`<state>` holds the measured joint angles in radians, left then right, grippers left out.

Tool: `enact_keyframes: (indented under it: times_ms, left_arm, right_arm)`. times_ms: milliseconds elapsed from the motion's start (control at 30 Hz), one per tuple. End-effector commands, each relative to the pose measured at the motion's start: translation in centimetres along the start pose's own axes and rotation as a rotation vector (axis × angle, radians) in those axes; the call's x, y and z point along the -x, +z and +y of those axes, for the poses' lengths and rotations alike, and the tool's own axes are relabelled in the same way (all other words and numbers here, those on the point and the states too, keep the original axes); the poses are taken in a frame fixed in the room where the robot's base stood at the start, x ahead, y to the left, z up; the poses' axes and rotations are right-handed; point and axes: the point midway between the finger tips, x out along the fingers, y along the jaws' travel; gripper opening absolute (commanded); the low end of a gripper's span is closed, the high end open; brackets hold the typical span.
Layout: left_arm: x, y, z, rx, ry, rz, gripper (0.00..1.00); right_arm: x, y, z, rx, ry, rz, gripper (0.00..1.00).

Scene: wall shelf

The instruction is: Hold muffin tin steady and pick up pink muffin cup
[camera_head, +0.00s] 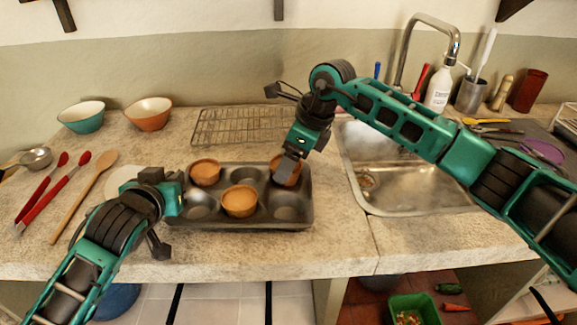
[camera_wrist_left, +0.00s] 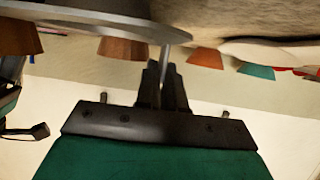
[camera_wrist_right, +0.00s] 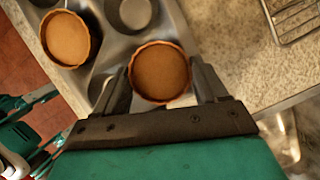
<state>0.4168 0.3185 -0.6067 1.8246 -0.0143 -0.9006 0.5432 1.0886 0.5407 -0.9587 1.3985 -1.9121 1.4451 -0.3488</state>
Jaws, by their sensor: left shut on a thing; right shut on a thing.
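The dark metal muffin tin (camera_head: 163,224) lies on the stone counter. My left gripper (camera_head: 181,198) is shut on its left rim; the left wrist view shows the fingers (camera_wrist_left: 165,85) closed on the rim. One brown-orange muffin cup (camera_head: 205,172) sits in the back left well and another (camera_head: 240,202) in the front middle well. My right gripper (camera_head: 286,166) is shut on a third cup at the back right well. That cup (camera_wrist_right: 160,72) shows between the fingers in the right wrist view, with a brownish pink-orange rim. I cannot tell whether it is raised from the well.
A wire rack (camera_head: 232,125) lies behind the tin. The sink (camera_head: 405,185) is to the right. A teal bowl (camera_head: 82,117) and an orange bowl (camera_head: 147,114) stand at the back left. Red-handled utensils and a wooden spoon (camera_head: 85,195) lie at the left.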

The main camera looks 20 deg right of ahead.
Motion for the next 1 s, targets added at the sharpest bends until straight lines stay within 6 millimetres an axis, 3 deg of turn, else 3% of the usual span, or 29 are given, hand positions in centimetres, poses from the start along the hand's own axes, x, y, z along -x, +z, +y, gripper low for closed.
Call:
enact_keyframes:
  times_ms: [200,400,800,833,1000]
  left_arm:
    - [0.0,0.0,0.0,0.0,-0.001,-0.001,0.0]
    - [0.0,0.0,0.0,0.0,-0.001,-0.001,0.0]
    - [0.0,0.0,0.0,0.0,-0.001,-0.001,0.0]
    - [0.0,0.0,0.0,0.0,-0.001,-0.001,0.11]
    - [0.0,0.0,0.0,0.0,-0.001,-0.001,0.28]
  right_arm:
    - [4.3,1.8,-0.1,0.003,-0.004,-0.004,0.43]
    - [7.2,3.0,0.0,0.002,-0.003,-0.002,0.43]
    - [8.2,3.4,0.0,0.001,0.0,0.0,0.43]
    - [8.2,3.4,0.0,0.001,0.0,0.0,0.42]
    - [8.2,3.4,0.0,0.001,0.0,0.0,0.42]
